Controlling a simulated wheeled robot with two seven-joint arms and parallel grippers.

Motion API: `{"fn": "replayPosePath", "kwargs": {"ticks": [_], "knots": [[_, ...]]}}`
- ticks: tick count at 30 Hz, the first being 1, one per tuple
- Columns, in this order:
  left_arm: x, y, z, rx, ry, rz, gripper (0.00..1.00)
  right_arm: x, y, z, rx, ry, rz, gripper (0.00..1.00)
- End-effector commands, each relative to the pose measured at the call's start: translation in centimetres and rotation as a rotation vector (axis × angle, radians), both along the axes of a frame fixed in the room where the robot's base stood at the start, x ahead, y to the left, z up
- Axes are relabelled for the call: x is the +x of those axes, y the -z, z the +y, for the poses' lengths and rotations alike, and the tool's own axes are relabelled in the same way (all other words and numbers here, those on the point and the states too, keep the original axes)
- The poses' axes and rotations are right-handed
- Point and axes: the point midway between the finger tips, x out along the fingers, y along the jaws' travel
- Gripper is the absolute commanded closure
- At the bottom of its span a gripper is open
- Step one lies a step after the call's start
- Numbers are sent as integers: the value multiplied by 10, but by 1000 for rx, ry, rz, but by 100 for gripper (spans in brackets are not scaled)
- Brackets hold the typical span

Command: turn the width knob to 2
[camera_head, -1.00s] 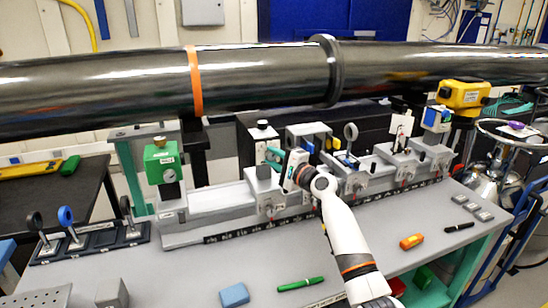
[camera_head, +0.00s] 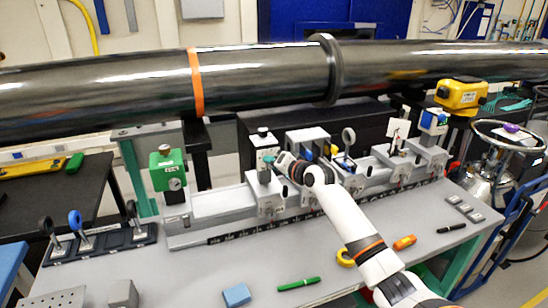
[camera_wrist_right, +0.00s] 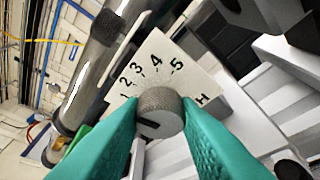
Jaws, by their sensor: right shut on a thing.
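The width knob (camera_wrist_right: 160,112) is a grey ribbed cylinder in front of a pale plate (camera_wrist_right: 185,55) marked 1 to 5, with an "H" visible. A dark mark sits at the lower left of the knob's face, on the side below the 1. In the right wrist view my right gripper's teal fingers (camera_wrist_right: 158,125) are on both sides of the knob, shut on it. In the head view my right gripper (camera_head: 271,160) is at the bench rail's left-middle block, and the knob cannot be made out there. My left gripper is not in view.
Optics stand along the grey rail (camera_head: 225,204). A large dark pipe (camera_head: 260,82) crosses above it. On the table front lie a blue block (camera_head: 236,294), a green marker (camera_head: 298,284), an orange item (camera_head: 404,242) and a black pen (camera_head: 451,228).

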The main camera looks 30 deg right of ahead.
Motion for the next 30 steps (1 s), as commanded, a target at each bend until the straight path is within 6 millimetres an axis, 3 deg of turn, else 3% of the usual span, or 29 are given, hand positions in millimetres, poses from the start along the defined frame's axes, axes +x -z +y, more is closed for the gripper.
{"fn": "replayPosePath", "kwargs": {"ticks": [9, 26, 27, 30], "knots": [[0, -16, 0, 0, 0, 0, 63, 0, 0, 0, -120, 0, 31, 94], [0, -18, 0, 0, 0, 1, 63, 0, 1, 1, -143, 0, 36, 94], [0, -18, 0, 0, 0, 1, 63, 0, 1, 1, -143, 0, 36, 65], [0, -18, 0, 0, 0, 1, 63, 0, 1, 1, -143, 0, 36, 50]]}}
